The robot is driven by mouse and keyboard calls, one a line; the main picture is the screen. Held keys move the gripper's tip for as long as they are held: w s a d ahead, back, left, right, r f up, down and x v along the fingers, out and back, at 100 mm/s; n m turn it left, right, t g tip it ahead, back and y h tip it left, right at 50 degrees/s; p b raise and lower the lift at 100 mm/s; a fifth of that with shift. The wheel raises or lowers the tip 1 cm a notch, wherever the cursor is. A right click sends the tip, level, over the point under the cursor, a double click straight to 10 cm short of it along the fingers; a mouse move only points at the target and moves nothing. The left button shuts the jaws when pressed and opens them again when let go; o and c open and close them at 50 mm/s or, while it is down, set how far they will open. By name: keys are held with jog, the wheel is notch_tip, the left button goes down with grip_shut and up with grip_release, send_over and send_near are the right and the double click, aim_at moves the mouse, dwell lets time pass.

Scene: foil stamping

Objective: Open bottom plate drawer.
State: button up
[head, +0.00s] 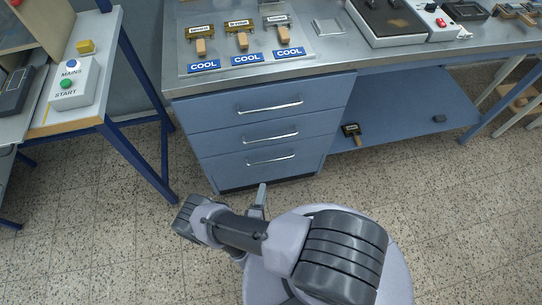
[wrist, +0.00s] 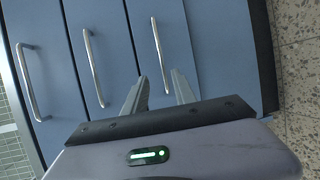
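The bottom plate drawer (head: 262,167) is the lowest of three blue drawers under the steel bench, and it is shut. Its silver bar handle (head: 271,161) runs across its front. In the wrist view the drawers are turned sideways, with the bottom drawer (wrist: 184,35) at the right and its handle (wrist: 157,45) upright in the picture. My gripper (wrist: 158,76) is open and empty. Its two fingers lie on either side of the lower end of that handle in the picture; I cannot tell how far in front they are. In the head view my gripper (head: 262,188) is low before the drawer.
The middle drawer (head: 268,135) and top drawer (head: 265,105) are shut. A blue shelf (head: 400,110) with a small stamp tool (head: 352,131) is to the right. A blue-legged table (head: 75,125) with a button box stands left. Speckled floor is clear in front.

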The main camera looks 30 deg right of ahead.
jog(key=b+x, duration=0.1)
jog(key=x, duration=1.4)
jog(key=shift+s+f, duration=0.1)
grip_shut()
dwell(0.6)
